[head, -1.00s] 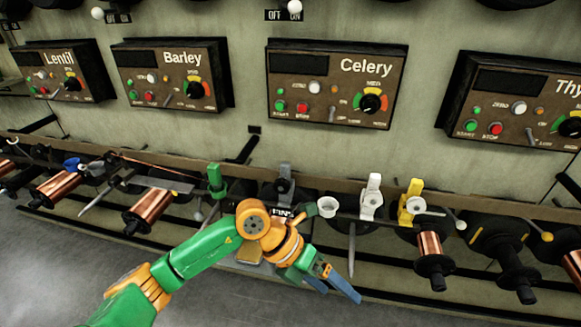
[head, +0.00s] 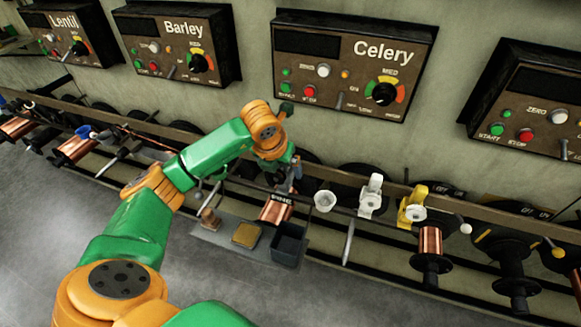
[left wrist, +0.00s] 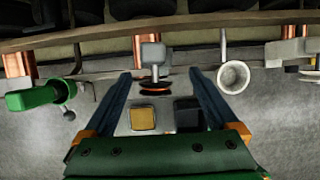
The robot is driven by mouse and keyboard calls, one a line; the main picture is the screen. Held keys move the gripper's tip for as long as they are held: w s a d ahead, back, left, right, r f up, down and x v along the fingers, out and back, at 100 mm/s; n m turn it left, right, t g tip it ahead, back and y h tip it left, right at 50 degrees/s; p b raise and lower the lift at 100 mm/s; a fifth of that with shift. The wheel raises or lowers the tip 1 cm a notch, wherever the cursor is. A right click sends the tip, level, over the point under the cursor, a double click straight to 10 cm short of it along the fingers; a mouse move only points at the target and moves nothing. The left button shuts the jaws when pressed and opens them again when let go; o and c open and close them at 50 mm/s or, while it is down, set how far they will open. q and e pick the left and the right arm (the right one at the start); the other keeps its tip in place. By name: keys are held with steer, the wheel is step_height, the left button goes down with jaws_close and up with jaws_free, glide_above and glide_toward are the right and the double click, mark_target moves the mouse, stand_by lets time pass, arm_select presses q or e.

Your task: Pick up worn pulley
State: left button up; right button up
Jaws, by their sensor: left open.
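My left gripper (head: 290,178) is open at the spool rail below the Celery panel. In the left wrist view its two blue fingers (left wrist: 161,74) stand wide apart. A grey bracket (left wrist: 153,53) with a dark, red-edged disc (left wrist: 155,88) below it lies between the fingers, apart from both; this looks like the pulley, but its wear cannot be made out. In the head view the gripper mostly hides that spot. White pulley holders (head: 370,196) and a yellow one (head: 412,205) sit to the right on the rail. My right gripper is not in view.
A grey tray (head: 225,238) below the gripper holds a yellow pad (head: 246,235) and a dark open bin (head: 289,243). A white cup (head: 325,201) is close right of the gripper. Copper spools (head: 430,240) line the rail. The floor in front is clear.

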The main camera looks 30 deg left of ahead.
mark_target(283, 170)
arm_select(q)
steer(key=x, duration=0.6)
steer(key=shift+w+a+r, duration=0.2)
steer(key=shift+w+a, duration=0.05)
steer(key=shift+w, duration=0.15)
steer(key=shift+r, duration=0.1)
jaws_close()
